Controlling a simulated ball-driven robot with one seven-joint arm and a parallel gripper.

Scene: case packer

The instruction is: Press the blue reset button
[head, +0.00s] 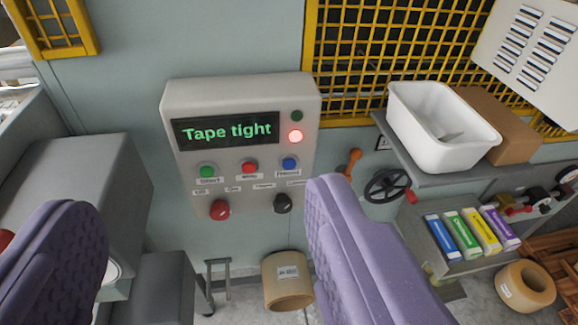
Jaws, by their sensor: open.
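The blue reset button (289,164) is at the right end of the upper button row on a light grey control panel (240,90). A green button (207,171) and a red button (249,167) sit to its left. The panel's display (228,131) reads "Tape tight" in green, and a red lamp (295,135) glows beside it. My gripper (205,225) is open, with its two purple fingers spread wide at the lower left and lower middle. Nothing shows between the fingertips, and the blue button appears uncovered and apart from them.
Below on the panel are a larger red knob (219,209) and a black knob (282,203). To the right are an orange lever (350,162), a black handwheel (387,186) and a shelf with a white bin (432,140). A tape roll (287,282) stands on the floor.

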